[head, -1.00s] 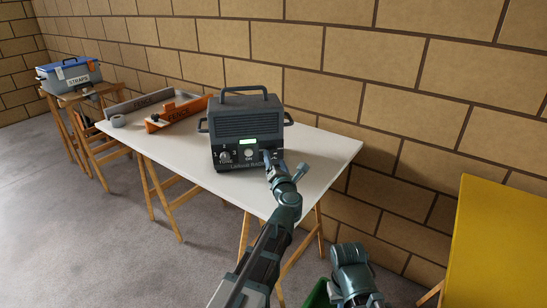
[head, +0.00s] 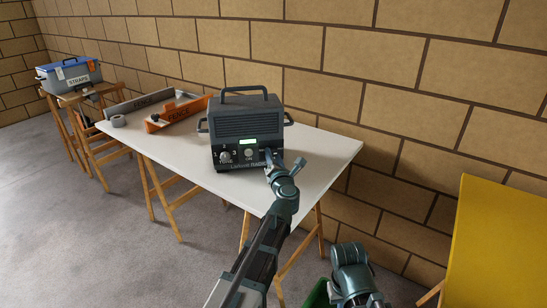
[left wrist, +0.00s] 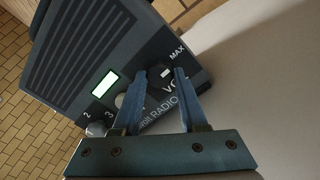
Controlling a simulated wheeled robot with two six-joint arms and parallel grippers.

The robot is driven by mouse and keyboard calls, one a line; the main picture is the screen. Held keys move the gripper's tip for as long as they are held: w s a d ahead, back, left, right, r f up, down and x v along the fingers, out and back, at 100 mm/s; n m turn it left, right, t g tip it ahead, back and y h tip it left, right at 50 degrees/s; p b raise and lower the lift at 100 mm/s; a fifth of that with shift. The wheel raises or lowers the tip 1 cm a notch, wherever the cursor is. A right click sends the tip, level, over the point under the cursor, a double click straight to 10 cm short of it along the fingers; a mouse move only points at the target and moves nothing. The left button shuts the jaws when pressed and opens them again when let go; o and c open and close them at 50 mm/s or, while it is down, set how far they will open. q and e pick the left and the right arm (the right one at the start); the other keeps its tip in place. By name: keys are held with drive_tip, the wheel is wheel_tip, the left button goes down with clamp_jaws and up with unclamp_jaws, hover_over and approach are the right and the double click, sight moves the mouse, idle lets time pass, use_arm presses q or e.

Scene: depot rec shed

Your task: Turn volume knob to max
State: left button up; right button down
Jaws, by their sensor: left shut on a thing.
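The dark radio (head: 246,124) stands upright on the white table, its front panel towards me. My left gripper (head: 271,157) is at the lower right of that panel. In the left wrist view its two fingers (left wrist: 161,75) are on either side of the dark volume knob (left wrist: 163,82), shut on it. A white mark shows on the knob between the fingertips. The MAX label (left wrist: 177,53) is just beyond the right finger. The fingers hide part of the VOL lettering. In the head view the gripper hides the knob. My right gripper's fingers are not in view.
The tuning knob (head: 225,156) and the ON button (head: 249,153) are left of the gripper. A yellow surface (head: 500,245) is at right.

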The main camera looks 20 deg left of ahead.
use_arm(q)
drive_tip(key=shift+m, duration=0.7)
clamp_jaws()
drive_tip(key=o, duration=1.1)
unclamp_jaws()
drive_tip(key=v, duration=1.3)
drive_tip(key=shift+s+d, duration=0.2)
drive_tip(key=shift+s, duration=0.15)
